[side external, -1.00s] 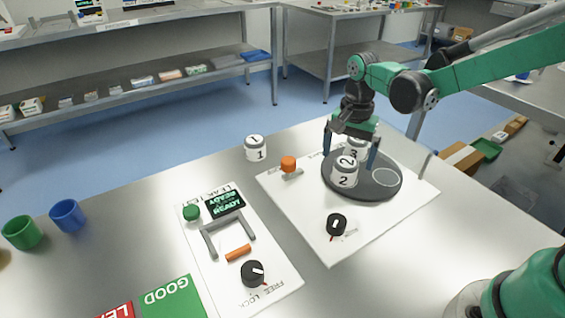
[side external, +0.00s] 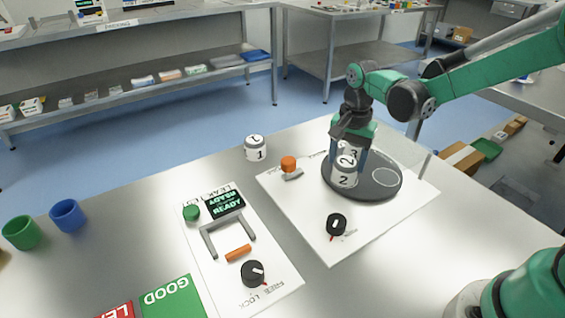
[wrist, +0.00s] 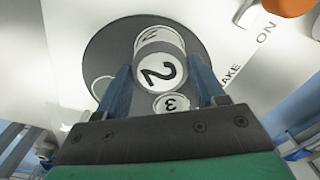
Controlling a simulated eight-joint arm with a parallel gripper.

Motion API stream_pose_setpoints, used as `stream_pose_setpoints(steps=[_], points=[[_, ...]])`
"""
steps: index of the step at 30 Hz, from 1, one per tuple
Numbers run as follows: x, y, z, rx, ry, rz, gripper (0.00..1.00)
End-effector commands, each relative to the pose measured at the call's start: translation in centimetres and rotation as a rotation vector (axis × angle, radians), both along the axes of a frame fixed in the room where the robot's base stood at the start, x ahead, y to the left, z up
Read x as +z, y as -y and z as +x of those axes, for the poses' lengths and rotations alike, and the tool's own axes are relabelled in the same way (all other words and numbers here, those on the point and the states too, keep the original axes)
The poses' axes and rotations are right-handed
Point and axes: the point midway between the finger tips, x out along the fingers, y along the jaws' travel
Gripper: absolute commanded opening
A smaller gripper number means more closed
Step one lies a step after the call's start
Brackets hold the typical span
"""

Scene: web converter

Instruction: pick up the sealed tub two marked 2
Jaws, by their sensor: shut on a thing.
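The tub marked 2 (side external: 344,178) is a white and grey cylinder standing upright on a dark round turntable (side external: 376,191). Its numbered lid (wrist: 160,69) lies between my two blue fingers in the wrist view. My gripper (side external: 349,160) points down over the turntable and is shut on this tub, one finger on each side. The tub marked 3 (wrist: 172,103) stands close behind it on the same turntable, partly hidden by tub 2 and my gripper in the side view. The tub marked 1 (side external: 255,148) stands apart on the table to the left.
The turntable sits on a white panel with an orange knob (side external: 288,163) and a black dial (side external: 336,225). A leak test panel (side external: 272,283) with a grey frame and display lies to the left. Green (side external: 22,233) and blue (side external: 67,215) cups stand at far left.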

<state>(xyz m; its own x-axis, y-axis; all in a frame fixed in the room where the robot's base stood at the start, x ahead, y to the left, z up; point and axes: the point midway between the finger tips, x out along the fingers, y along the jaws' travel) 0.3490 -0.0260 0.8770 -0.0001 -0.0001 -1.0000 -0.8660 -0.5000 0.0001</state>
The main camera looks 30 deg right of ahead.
Motion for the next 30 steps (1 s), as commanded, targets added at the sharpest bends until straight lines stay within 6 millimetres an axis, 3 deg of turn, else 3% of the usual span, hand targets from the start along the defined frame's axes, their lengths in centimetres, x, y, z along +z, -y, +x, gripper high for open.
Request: stream_pose_setpoints(steps=[30], points=[[5.9, 0.0, 0.0, 0.0, 0.0, 0.0, 0.17]])
